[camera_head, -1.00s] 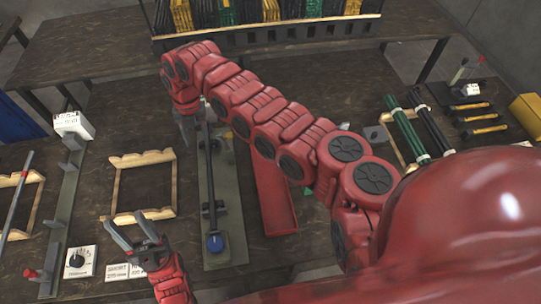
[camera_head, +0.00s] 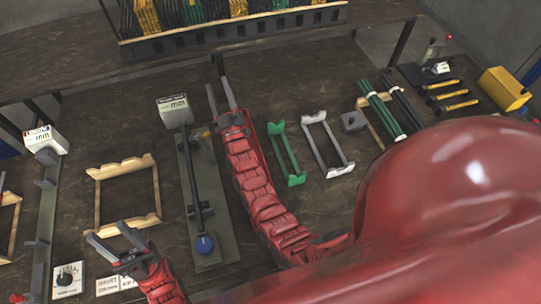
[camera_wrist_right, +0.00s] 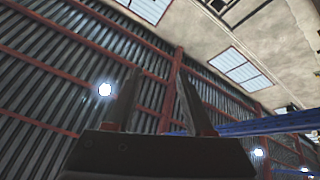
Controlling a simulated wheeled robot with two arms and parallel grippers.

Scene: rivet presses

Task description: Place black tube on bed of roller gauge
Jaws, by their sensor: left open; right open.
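The tube appears to rest on the gauge's supports; the exact contact is too small to tell. My right gripper (camera_head: 219,88) is open and empty, right of the display and apart from the tube. Its empty fingers also show in the right wrist view (camera_wrist_right: 156,95). My left gripper (camera_head: 107,233) is open and empty, left of the gauge's near end.
An empty wooden rack (camera_head: 97,205) stands left of the gauge. A green rack (camera_head: 277,150) and a grey rack (camera_head: 308,140) stand right of my right arm. Green tubes (camera_head: 380,110) and black tubes (camera_head: 407,105) lie further right. A second gauge (camera_head: 44,220) is at left.

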